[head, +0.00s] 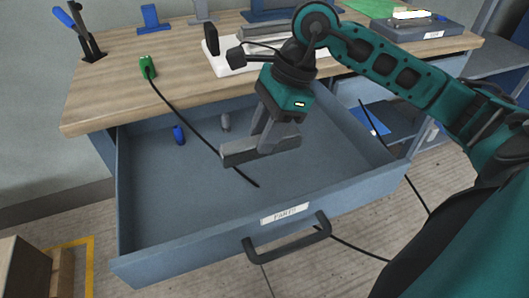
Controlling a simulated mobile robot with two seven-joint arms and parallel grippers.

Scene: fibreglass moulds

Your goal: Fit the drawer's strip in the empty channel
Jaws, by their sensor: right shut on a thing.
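A wide-open grey-blue drawer (165,210) labelled PARTS extends from the workbench. My right gripper (263,140) reaches down into it and is shut on a short grey strip (238,157). The strip lies crosswise at the fingertips, low over the drawer floor; I cannot tell whether it touches it. On the bench behind is a white mould base (222,62) with grey bars (265,31). My arm hides part of it, and I cannot make out the empty channel. My left gripper is not in view.
A black cable runs from a green block (147,67) into the drawer. The drawer's handle (290,243) sticks out in front. The bench's front left is clear.

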